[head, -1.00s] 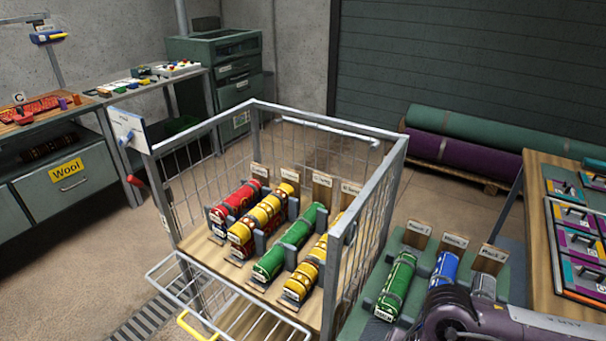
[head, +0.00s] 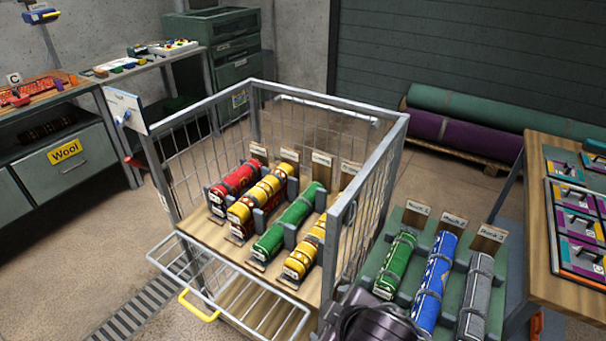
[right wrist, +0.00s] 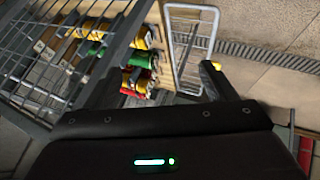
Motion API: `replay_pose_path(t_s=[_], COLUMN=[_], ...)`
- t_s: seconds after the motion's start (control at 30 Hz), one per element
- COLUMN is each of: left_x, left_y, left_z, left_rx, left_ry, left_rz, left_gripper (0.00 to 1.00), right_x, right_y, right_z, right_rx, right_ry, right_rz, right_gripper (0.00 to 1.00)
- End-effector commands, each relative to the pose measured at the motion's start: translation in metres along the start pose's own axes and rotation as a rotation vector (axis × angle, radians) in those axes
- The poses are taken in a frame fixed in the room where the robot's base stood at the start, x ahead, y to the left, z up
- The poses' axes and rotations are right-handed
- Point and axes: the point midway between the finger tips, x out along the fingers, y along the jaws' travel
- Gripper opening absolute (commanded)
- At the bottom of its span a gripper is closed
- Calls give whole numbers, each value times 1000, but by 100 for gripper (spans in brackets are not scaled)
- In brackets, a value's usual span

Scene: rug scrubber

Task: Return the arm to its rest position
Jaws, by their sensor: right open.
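My right arm (head: 375,318) shows only as a dark part at the bottom edge of the head view, between the wire cart and the green rack. In the right wrist view my right gripper (right wrist: 165,88) is open, with its fingers spread wide and nothing between them. The cart, its rolled rugs and its lowered front gate show beyond the fingers there. My left gripper is in neither view.
The wire cart (head: 262,88) holds red, yellow and green rolls (head: 286,228). The green rack (head: 413,217) beside it holds a green roll (head: 397,260), a blue roll (head: 434,280) and a grey roll (head: 476,298). A wooden table (head: 540,240) stands right; floor is clear at left.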

Motion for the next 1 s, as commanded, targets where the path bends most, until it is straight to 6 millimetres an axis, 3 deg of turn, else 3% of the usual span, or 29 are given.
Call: replay_pose_path(t_s=[0.2, 0.53, 0.77, 1.0], left_x=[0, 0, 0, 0], left_y=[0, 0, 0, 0], left_z=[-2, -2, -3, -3], left_rx=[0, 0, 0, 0], left_ry=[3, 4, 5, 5], left_rz=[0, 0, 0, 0], left_gripper=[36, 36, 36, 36], right_x=[-8, -29, 38, 114], right_y=[11, -2, -18, -56], right_z=[74, 174, 196, 241], right_rx=[431, 850, 827, 822], right_ry=[-174, -416, -426, -457], right_rz=[-17, -13, -27, -50], right_gripper=[78, 78, 78, 78])
